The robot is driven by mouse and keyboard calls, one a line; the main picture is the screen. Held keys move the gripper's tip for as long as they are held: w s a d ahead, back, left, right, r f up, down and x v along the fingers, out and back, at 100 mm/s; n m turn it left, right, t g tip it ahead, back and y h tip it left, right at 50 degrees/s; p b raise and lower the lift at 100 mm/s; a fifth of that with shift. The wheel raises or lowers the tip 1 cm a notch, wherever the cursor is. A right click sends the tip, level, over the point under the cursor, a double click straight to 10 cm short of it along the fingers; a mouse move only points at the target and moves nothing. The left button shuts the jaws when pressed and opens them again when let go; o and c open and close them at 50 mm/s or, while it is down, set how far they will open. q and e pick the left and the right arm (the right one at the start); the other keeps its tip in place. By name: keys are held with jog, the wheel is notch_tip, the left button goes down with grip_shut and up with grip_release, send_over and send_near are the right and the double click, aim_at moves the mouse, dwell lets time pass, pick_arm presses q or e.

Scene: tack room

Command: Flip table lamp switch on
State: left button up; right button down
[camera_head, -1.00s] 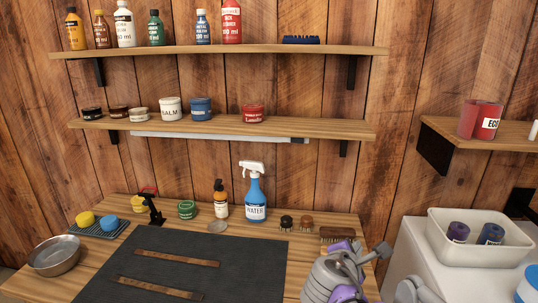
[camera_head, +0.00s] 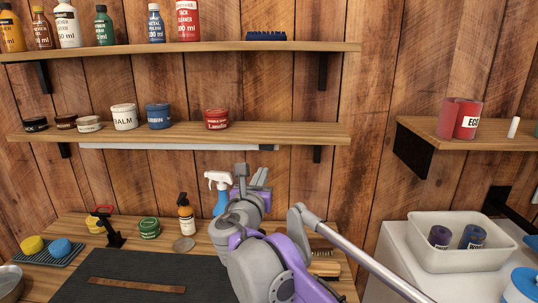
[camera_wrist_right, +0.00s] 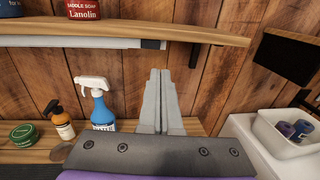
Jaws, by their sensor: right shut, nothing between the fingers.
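No standing table lamp shows. A long pale strip lamp (camera_head: 170,147) is fixed under the lower wall shelf, with a small dark part (camera_head: 268,147) near its right end that may be its switch. The strip also shows in the right wrist view (camera_wrist_right: 70,42), its dark end part (camera_wrist_right: 152,44) by the shelf bracket. My right gripper (camera_head: 262,175) is shut and empty, its fingers pointing up just below the strip's right end; in the wrist view its fingertips (camera_wrist_right: 160,73) are below that end, seemingly apart from it. My left gripper is out of view.
The lower shelf (camera_head: 280,133) overhangs the bench and carries several tins. A blue spray bottle (camera_head: 220,200) stands left of my right gripper, partly hidden by it in the head view. A dark bracket (camera_head: 317,154) is to the right. A white bin (camera_head: 430,255) stands further right.

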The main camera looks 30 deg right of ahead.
aim_at(273, 149)
jog(key=x, duration=1.4)
jog(key=shift+w, duration=0.1)
